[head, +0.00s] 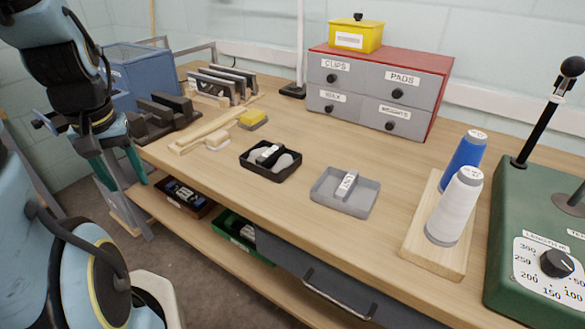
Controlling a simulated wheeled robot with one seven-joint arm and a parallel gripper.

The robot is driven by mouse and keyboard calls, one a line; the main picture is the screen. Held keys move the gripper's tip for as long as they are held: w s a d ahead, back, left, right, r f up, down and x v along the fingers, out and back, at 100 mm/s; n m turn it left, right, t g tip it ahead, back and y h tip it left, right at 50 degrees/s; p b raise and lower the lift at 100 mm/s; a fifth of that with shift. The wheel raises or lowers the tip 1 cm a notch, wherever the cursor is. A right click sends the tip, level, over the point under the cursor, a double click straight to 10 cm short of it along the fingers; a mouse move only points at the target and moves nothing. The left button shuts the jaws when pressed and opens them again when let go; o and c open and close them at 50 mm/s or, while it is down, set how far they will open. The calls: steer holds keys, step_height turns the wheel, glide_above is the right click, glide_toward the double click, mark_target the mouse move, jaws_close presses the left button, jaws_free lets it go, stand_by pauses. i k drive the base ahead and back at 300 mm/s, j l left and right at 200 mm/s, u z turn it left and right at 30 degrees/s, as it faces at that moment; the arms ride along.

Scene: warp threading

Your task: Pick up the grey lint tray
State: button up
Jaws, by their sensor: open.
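The grey lint tray (338,205) lies flat on the workbench, right of a black tray and in front of the grey drawer unit. It is shallow and square, with a small pale labelled block at its middle; the lettering is too small to read surely. My gripper (126,187) hangs at the left, beside the bench's left end, with its teal fingers pointing down. It is open, holds nothing and is well apart from the tray. Nothing hides the tray.
A black tray (248,166) with pale lumps lies left of the grey tray. Blue (463,160) and white (455,210) thread cones stand on a wooden base to the right, near a green machine (522,215). The drawer unit (350,100) stands behind. The bench between is clear.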

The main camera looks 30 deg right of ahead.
mark_target(351, 194)
steer(key=k+l+u, duration=0.45)
steer(key=k+u, duration=0.25)
steer(key=k, duration=0.25)
steer(key=k+u, duration=0.4)
steer(key=k+l, duration=0.05)
steer(key=k, duration=0.05)
